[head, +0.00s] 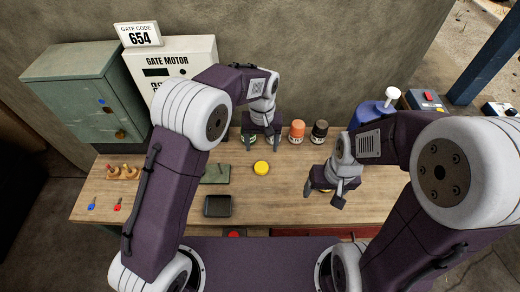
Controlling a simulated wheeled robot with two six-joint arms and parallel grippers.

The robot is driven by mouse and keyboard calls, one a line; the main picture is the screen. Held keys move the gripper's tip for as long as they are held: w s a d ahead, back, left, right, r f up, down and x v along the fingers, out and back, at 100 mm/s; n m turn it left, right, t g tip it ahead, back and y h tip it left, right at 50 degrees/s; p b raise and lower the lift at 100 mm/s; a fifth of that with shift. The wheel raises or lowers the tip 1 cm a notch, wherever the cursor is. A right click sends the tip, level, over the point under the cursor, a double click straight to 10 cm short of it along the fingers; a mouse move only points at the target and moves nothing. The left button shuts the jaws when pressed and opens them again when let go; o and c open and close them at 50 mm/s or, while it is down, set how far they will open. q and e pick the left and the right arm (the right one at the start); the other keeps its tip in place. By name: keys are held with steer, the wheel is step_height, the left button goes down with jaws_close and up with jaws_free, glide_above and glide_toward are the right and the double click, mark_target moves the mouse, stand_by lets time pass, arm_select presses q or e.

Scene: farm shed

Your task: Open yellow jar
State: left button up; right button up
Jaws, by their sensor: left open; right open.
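A round yellow piece (261,168), which looks like a lid, lies on the bench just in front of my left gripper. My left gripper (261,146) is open, pointing down at the back of the bench, its fingers in front of jars that it partly hides. My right gripper (322,192) is open and low over the bench, right of the yellow piece. A bit of yellow (325,190) shows between its fingers, perhaps the yellow jar; the gripper hides most of it, and I cannot tell whether they touch.
An orange-topped jar (297,130) and a black-topped jar (320,131) stand at the back. A dark tray (217,206) and a green block (215,173) lie left of centre. A blue container (372,112) stands at back right. The bench (275,205) front centre is clear.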

arm_select(q)
steer(key=s+a+t, duration=0.1)
steer(key=s+a, duration=1.5)
steer(key=a, duration=0.2)
steer(key=shift+s+a+n, duration=0.2)
steer(key=shift+n, duration=0.1)
